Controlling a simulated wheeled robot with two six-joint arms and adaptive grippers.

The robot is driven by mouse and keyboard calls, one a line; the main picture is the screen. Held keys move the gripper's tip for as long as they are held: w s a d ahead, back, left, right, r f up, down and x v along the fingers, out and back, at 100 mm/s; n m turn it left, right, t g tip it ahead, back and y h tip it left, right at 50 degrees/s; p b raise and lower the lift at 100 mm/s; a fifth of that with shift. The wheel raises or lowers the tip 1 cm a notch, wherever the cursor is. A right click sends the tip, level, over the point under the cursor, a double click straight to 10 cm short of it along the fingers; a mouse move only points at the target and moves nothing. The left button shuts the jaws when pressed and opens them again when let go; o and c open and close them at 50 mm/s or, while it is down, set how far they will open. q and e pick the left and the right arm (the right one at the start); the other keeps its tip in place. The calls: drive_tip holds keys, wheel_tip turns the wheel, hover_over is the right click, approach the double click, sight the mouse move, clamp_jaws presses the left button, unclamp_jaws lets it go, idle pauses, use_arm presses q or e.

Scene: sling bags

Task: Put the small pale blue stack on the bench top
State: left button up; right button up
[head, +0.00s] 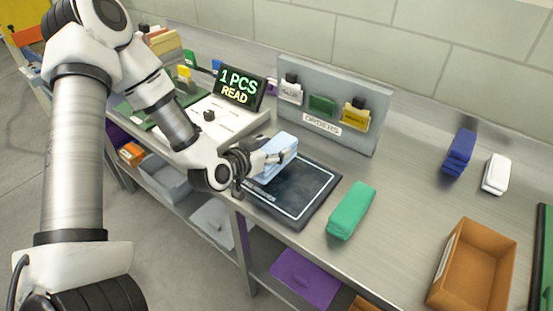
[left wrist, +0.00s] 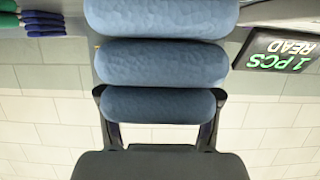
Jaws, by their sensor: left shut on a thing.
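The small pale blue stack (head: 281,149) is in my left gripper (head: 268,160), over the back left part of a dark pad (head: 318,199) on the metal bench top (head: 375,217). Whether it touches the pad I cannot tell. In the left wrist view the stack (left wrist: 160,62) shows as three rounded blue layers, and the fingers of my left gripper (left wrist: 160,108) press on both ends of the layer nearest the palm. My right gripper is not in view.
A display reading "1 PCS READ" (head: 238,88) stands behind the pad. A grey orders board (head: 358,135) is at the wall. A green stack (head: 351,210), dark blue stack (head: 458,152), white stack (head: 496,174) and orange tray (head: 440,285) lie right, with bare bench between.

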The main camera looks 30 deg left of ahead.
use_arm(q)
drive_tip(key=shift+w+d+f, duration=0.2)
drive_tip(key=shift+f, duration=0.35)
drive_tip(key=shift+w+d+f, duration=0.15)
drive_tip(key=shift+f, duration=0.35)
drive_tip(key=shift+w+f+p, duration=0.2)
drive_tip(key=shift+f+p, duration=0.2)
drive_tip(key=shift+f, duration=0.2)
drive_tip(key=shift+s+f, duration=0.1)
drive_tip(key=shift+s, duration=0.05)
drive_tip(key=o, duration=1.3)
